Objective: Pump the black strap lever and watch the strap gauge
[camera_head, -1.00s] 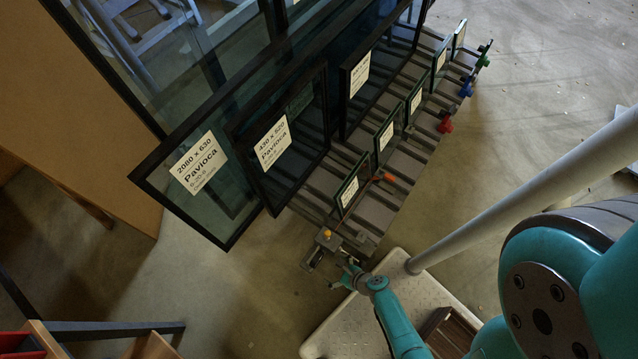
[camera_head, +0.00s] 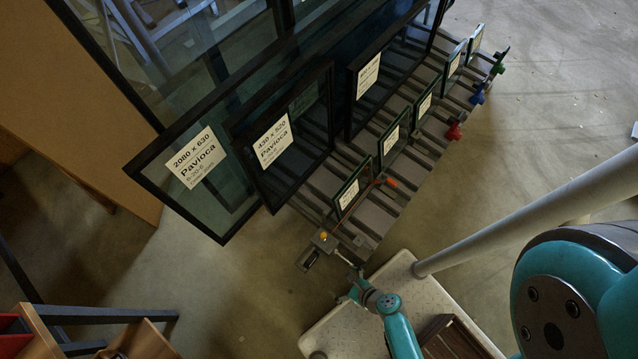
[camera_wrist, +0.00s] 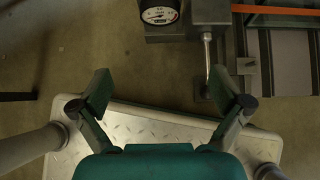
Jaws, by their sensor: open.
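The strap gauge (camera_wrist: 160,15) is a round white dial at the top of the wrist view. Its needle and figures are too small to read surely. Right of it, a pale metal lever rod (camera_wrist: 207,50) runs down from a dark block (camera_wrist: 210,12). My gripper (camera_wrist: 160,84) is open and empty, fingers spread wide, with the rod not between the fingertips. In the head view my gripper (camera_head: 351,288) is just below the rod (camera_head: 344,258).
A slatted rack (camera_head: 395,205) holds framed glass panes (camera_head: 220,190) with white labels. An orange part (camera_head: 391,182) and coloured knobs (camera_head: 454,131) sit along it. A light plate (camera_head: 330,335) and a grey pole (camera_head: 500,228) are near my arm. Bare floor lies right.

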